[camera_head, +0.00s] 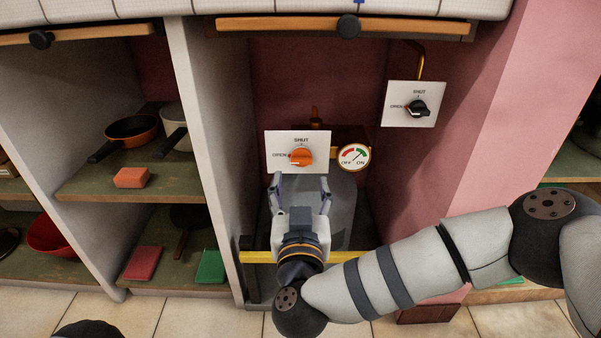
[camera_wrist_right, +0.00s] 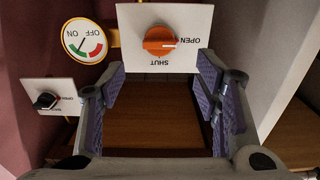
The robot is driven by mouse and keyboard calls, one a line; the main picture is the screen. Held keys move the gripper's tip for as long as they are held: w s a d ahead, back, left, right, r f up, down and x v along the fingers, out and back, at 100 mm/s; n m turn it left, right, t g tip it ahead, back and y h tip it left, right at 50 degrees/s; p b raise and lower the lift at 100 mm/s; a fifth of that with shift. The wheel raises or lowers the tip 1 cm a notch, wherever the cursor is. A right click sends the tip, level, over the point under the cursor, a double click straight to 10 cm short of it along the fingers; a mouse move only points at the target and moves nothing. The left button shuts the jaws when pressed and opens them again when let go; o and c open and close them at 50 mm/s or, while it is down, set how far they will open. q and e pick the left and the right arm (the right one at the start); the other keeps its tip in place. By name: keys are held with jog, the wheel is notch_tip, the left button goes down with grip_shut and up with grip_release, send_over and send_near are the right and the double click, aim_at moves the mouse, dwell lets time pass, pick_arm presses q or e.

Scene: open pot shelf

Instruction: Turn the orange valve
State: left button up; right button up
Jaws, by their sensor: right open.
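The orange valve (camera_head: 302,157) is a round knob on a white plate (camera_head: 283,138) marked OPEN and SHUT, at the back of the middle bay. In the right wrist view the orange valve (camera_wrist_right: 160,41) appears upside down, with its white mark toward OPEN. My right gripper (camera_head: 301,184) is open and empty, just in front of and below the valve in the head view. In the wrist view its fingers (camera_wrist_right: 163,85) stand wide apart, with the knob beyond them and no contact visible. My left gripper is not in view.
A round OFF/ON gauge (camera_head: 354,156) sits right of the valve plate. A black knob (camera_head: 417,108) is on another plate on the right wall. A white partition (camera_head: 205,140) bounds the bay on the left. A yellow bar (camera_head: 258,257) crosses low. Pans and sponges fill the left shelves.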

aim_at(302, 163)
jog(key=w+b, duration=0.1)
jog(key=w, duration=0.1)
jog(key=w+b, duration=0.1)
jog(key=w, duration=0.1)
jog(key=w+b, duration=0.1)
jog(key=w, duration=0.2)
jog(key=shift+w+d+f, duration=0.1)
jog(key=shift+d+f, duration=0.05)
jog(key=shift+f, duration=0.2)
jog(key=shift+w+r, duration=0.2)
jog(key=shift+w, duration=0.15)
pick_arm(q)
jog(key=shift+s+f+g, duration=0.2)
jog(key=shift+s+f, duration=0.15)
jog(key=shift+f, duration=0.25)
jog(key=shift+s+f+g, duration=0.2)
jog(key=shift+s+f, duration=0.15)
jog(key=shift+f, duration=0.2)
pick_arm(e)
jog(key=c, duration=1.2)
